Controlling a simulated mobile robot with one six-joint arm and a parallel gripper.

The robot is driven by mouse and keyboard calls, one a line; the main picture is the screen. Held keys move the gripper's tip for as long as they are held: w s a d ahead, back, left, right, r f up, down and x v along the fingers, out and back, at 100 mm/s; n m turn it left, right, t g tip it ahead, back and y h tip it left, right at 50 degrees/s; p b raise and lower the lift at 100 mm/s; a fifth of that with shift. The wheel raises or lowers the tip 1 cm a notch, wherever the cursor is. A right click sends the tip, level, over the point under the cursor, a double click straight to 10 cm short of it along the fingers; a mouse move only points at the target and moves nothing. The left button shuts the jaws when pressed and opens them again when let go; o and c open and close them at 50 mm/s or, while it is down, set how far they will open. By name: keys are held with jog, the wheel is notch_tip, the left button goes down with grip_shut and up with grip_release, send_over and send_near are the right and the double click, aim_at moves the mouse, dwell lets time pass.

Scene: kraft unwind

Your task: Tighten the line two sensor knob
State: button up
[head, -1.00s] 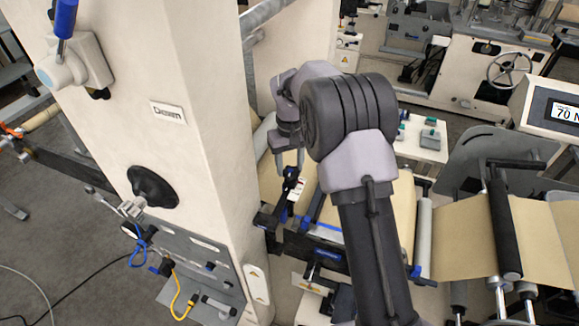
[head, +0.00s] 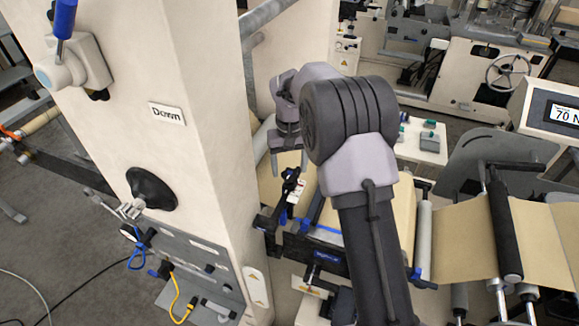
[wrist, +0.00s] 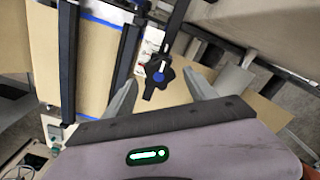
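The sensor knob (wrist: 158,77) is a black lobed knob with a blue centre, on a dark bar beside a white label. In the head view the knob (head: 291,174) shows small, just below my gripper. My gripper (head: 289,161) hangs over it with its fingers pointing down. In the wrist view my gripper (wrist: 161,80) is open, with one grey finger on each side of the knob. Gaps show between the fingers and the knob, so it is not held. I cannot tell the height left between fingertips and knob.
A cream column (head: 200,130) stands close left of my arm, with a connector panel (head: 190,262) low on it. Brown kraft web (head: 455,240) runs over rollers at right. A display (head: 560,110) reads 70 N. Dark rails (wrist: 125,55) lie left of the knob.

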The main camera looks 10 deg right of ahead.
aim_at(289, 172)
jog(key=shift+f, duration=0.1)
notch_tip(289, 172, up, 18)
jog(key=p, duration=0.2)
jog(key=shift+f, duration=0.25)
